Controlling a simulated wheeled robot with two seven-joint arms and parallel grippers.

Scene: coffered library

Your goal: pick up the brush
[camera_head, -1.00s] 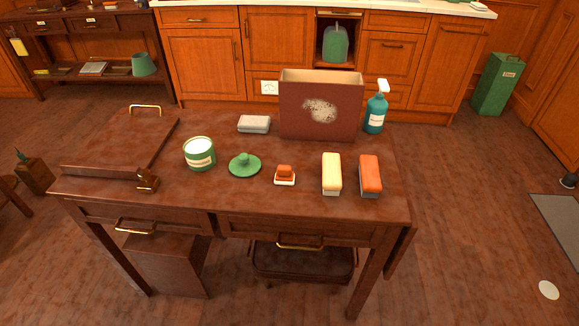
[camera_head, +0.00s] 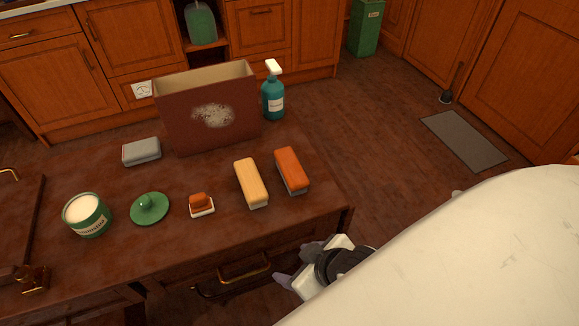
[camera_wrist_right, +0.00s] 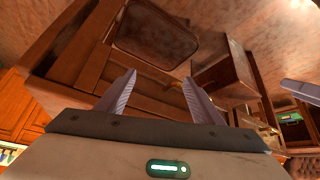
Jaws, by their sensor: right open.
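Several block-shaped items on the table could be the brush. A grey-purple bar (camera_wrist_right: 301,89) at that view's right edge may be part of my left gripper.
The brown table (camera_head: 180,236) also holds a green-labelled tin (camera_head: 88,226), a green lid (camera_head: 149,209), a grey block (camera_head: 141,152), a large brown box (camera_head: 200,125) and a teal spray bottle (camera_head: 273,98).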

